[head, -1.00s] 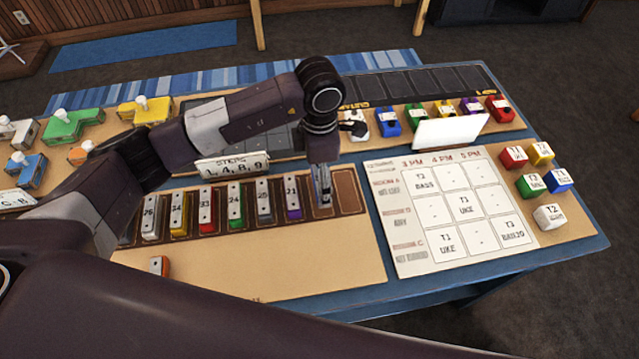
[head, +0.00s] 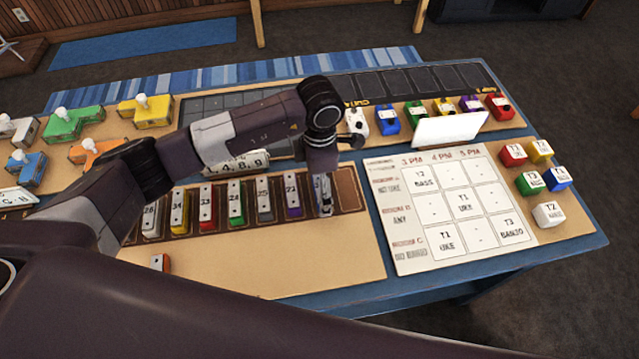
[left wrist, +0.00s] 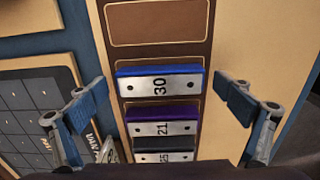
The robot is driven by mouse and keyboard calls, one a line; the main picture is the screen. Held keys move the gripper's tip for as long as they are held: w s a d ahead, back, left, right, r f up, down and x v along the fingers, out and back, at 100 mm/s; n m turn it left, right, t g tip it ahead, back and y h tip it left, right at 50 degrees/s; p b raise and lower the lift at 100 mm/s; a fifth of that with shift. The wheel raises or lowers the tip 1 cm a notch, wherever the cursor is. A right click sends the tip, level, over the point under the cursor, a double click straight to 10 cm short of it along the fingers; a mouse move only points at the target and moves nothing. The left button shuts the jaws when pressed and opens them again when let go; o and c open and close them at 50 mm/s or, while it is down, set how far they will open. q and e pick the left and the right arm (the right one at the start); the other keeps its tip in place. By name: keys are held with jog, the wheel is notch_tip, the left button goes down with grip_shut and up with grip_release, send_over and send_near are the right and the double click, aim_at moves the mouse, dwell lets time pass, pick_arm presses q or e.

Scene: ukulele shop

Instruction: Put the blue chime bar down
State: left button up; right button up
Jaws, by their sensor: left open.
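The blue chime bar (left wrist: 160,84), marked 30, lies in a slot of the brown rack (left wrist: 108,50) in the left wrist view, next to the purple bar (left wrist: 160,117). My left gripper (left wrist: 161,88) is open, with one finger on each side of the blue bar and a visible gap to each side. In the head view my left gripper (head: 323,196) is over the right part of the rack and hides most of the blue bar. My right gripper is not in view.
An empty slot (left wrist: 155,22) lies beside the blue bar. Several other bars, such as the green bar (head: 235,205), fill the rack to the left. A small orange-ended bar (head: 160,263) lies in front. A schedule board (head: 450,210) is to the right.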

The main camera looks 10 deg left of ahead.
pick_arm(q)
jog(key=shift+r, duration=0.5)
notch_tip(320, 180, up, 11)
jog(key=b, duration=0.1)
jog(key=shift+r+b, duration=0.15)
jog(key=shift+b, duration=0.25)
jog(key=shift+s, duration=0.1)
